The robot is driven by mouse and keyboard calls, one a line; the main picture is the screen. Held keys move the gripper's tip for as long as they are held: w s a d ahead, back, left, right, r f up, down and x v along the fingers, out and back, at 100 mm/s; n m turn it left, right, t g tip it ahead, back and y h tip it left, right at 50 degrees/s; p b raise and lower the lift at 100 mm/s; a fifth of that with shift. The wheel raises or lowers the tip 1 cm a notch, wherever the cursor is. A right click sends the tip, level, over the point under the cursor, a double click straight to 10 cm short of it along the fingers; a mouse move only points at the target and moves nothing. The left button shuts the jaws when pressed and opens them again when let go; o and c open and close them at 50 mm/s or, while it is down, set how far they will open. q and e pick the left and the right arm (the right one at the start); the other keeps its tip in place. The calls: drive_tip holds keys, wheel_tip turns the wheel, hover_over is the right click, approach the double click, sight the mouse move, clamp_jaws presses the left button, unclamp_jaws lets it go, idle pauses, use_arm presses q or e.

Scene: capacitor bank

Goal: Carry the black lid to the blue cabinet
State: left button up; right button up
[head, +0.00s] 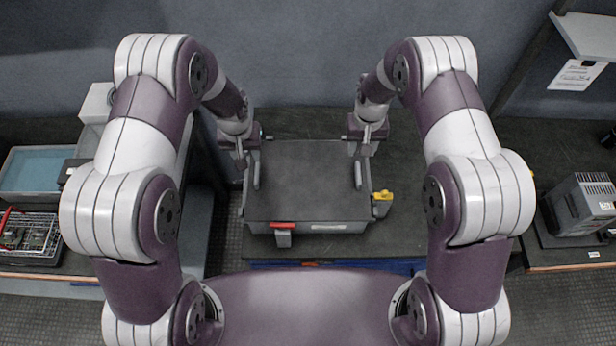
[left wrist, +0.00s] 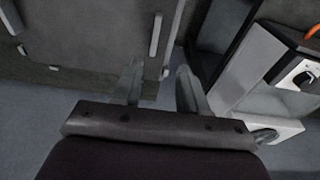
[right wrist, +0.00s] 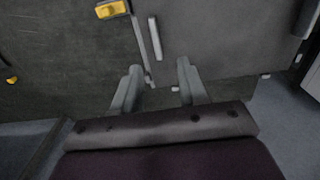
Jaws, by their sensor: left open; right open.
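The black lid (head: 308,180) lies flat on a grey box (head: 330,227) on the bench in the middle. It has a pale bar handle on its left side (head: 256,174) and one on its right side (head: 358,174). My left gripper (head: 243,158) is open and empty near the left handle, which shows just beyond the fingers in the left wrist view (left wrist: 155,35). My right gripper (head: 364,148) is open and empty near the right handle, also in the right wrist view (right wrist: 155,38). A blue front (head: 400,267) shows under the bench edge; I cannot tell whether it is the blue cabinet.
A red-handled latch (head: 283,226) and a yellow latch (head: 382,196) stick out from the box. A blue-lined tray (head: 35,170) and a wire basket (head: 30,232) stand at left. A grey device (head: 583,208) stands at right.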

approach(358, 173)
drive_tip(key=shift+w+d+f, duration=0.25)
drive_tip(key=shift+d+f, duration=0.05)
drive_tip(key=shift+d, duration=0.1)
use_arm(q)
drive_tip(key=f, duration=0.4)
drive_tip(key=w+f, duration=0.1)
drive_tip(key=f, duration=0.3)
drive_tip(key=w+d+f, duration=0.1)
drive_tip(key=f, duration=0.3)
use_arm(e)
drive_tip(key=f, duration=0.8)
drive_tip(key=shift+s+a, duration=0.1)
drive_tip(key=shift+a, duration=0.15)
use_arm(q)
drive_tip(key=shift+d+f, duration=0.1)
drive_tip(key=shift+f, duration=0.2)
use_arm(e)
drive_tip(key=shift+d+f, duration=0.1)
drive_tip(key=shift+f, duration=0.3)
use_arm(q)
clamp_jaws()
use_arm(e)
clamp_jaws()
use_arm(q)
drive_tip(key=shift+r, duration=0.15)
use_arm(e)
drive_tip(key=shift+r, duration=0.1)
